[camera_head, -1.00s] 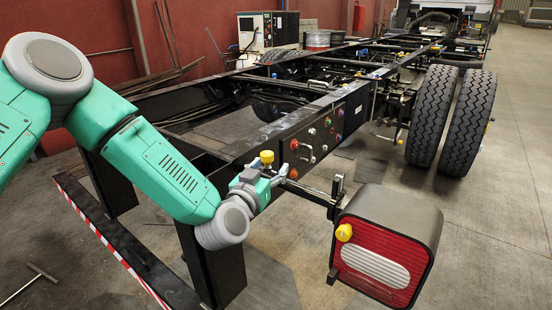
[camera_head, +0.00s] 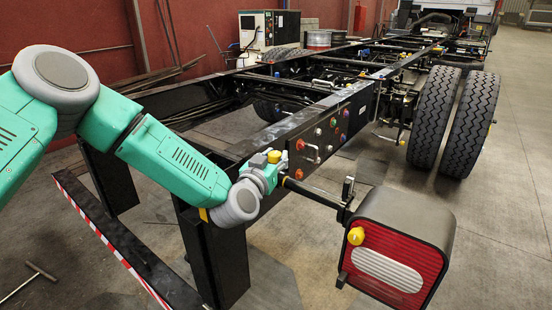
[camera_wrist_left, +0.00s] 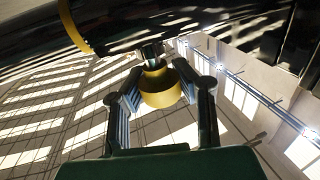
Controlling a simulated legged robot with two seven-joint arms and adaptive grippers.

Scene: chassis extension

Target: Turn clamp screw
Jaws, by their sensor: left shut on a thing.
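The clamp screw has a yellow round knob (camera_wrist_left: 162,88) on a short metal shank under a dark tube (camera_wrist_left: 150,25) in the left wrist view. The two fingers of my left gripper (camera_wrist_left: 163,92) are closed around the knob, one on each side. In the head view my left gripper (camera_head: 268,175) is at the near end of the frame, where a dark tube (camera_head: 318,192) runs out to the lamp. A yellow cap (camera_head: 274,157) shows at its top; I cannot tell whether it is the held knob. My right gripper is not in view.
The black chassis rail (camera_head: 325,125) with coloured buttons runs back to large tyres (camera_head: 450,120). The floor at right is clear.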

